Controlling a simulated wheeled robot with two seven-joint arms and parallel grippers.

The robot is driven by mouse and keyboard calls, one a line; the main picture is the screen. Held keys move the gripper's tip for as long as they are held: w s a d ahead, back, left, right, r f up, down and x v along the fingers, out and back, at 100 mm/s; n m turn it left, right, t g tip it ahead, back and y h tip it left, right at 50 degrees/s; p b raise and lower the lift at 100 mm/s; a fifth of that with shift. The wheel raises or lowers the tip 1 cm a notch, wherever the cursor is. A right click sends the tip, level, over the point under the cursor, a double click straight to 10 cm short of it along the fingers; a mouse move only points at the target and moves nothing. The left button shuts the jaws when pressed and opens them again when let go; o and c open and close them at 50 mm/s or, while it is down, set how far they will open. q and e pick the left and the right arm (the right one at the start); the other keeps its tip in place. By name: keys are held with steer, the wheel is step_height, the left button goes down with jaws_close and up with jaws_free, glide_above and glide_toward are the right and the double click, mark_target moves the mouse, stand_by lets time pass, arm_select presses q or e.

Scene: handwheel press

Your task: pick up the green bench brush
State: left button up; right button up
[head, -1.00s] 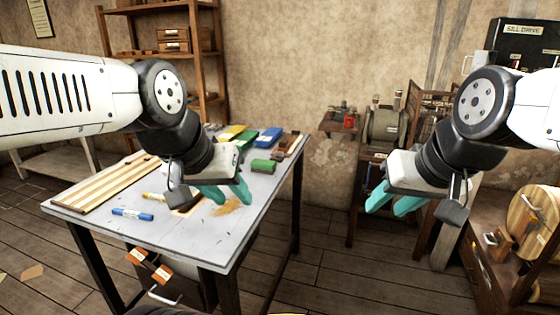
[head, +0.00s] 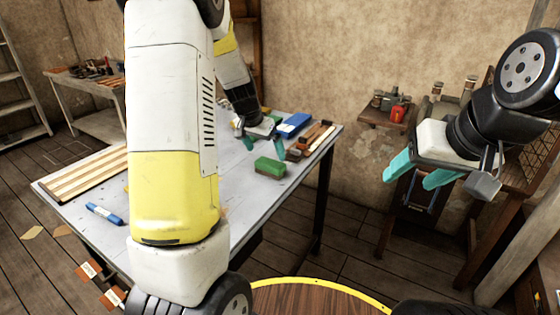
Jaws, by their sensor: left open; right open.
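The green bench brush (head: 269,167), a green block with a brownish lower side, lies on the grey table (head: 252,205) near its right edge. My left gripper (head: 263,144) is open, with its teal fingers pointing down just behind the brush. The nearer finger seems close to the brush's far side; I cannot tell whether it touches. Nothing shows between the fingers. My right gripper (head: 414,174) is open and empty in the air, to the right of the table and well apart from the brush.
A blue box (head: 294,124) and brown wooden pieces (head: 312,138) lie behind the brush. A striped wooden board (head: 84,174) and a blue marker (head: 104,214) lie at the left. My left arm hides the table's middle. A wall shelf (head: 385,118) stands beyond.

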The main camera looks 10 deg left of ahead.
mark_target(271, 162)
arm_select(q)
steer(key=x, duration=0.8)
steer(key=shift+w+f, duration=0.25)
steer(key=shift+w, duration=0.1)
steer(key=c, duration=1.1)
steer(key=shift+a, duration=0.1)
steer(key=shift+r, duration=0.15)
steer(key=shift+r, duration=0.6)
step_height(271, 162, up, 2)
steer(key=shift+r, duration=0.1)
steer(key=s+a, duration=0.1)
steer(key=s, duration=0.4)
steer(key=s+a+r, duration=0.1)
steer(key=s, duration=0.4)
steer(key=s+a, duration=0.2)
steer(key=s, duration=0.3)
steer(key=shift+s+a+r, duration=0.1)
steer(key=shift+s+r, duration=0.05)
steer(key=shift+s, duration=0.1)
